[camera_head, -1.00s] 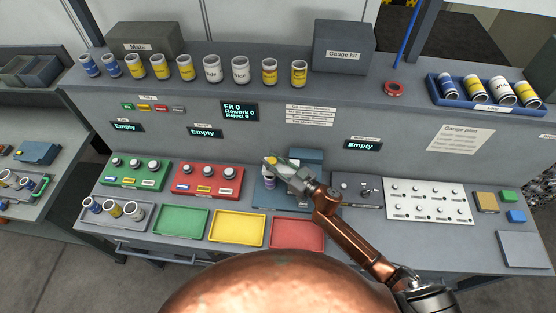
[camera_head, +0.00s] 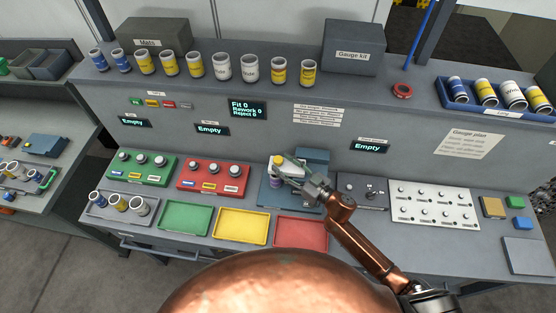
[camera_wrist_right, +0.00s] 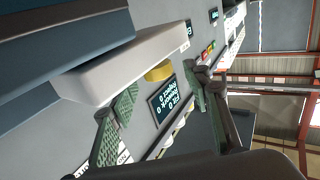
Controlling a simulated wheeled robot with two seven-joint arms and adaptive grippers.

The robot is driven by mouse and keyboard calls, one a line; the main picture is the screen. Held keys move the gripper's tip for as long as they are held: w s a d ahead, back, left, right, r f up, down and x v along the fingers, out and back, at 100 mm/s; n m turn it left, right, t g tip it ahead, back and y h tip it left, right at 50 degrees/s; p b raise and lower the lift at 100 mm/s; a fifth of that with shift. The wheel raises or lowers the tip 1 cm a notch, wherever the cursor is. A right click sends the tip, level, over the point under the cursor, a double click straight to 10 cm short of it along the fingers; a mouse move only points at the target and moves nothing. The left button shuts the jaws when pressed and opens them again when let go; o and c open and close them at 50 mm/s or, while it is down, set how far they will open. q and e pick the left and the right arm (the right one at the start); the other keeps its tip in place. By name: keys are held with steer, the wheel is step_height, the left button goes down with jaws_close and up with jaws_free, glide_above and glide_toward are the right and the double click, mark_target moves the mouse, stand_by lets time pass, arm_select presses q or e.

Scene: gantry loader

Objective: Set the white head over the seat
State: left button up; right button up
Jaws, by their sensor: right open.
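The white head (camera_head: 293,163) is a pale bar with a yellow knob (camera_head: 279,160) at its end, on the blue-grey loader (camera_head: 262,196). In the right wrist view the head (camera_wrist_right: 130,66) is a long white bar with the yellow knob (camera_wrist_right: 158,73) below it. A purple-ringed cylinder (camera_head: 275,183) stands under the head's end; the seat there is mostly hidden. My right gripper (camera_head: 283,176) is open and empty close in front of the head. In the wrist view its fingers (camera_wrist_right: 165,112) are spread, apart from the knob. My left gripper is out of view.
A red tray (camera_head: 300,232) lies in front of the loader, with yellow (camera_head: 242,226) and green (camera_head: 186,217) trays to the left. A red rack (camera_head: 214,178) stands left of the loader. A grey fixture (camera_head: 362,193) and a white peg board (camera_head: 433,206) stand to the right.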

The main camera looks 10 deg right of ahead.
steer(key=v, duration=0.8)
steer(key=shift+s+d, duration=0.15)
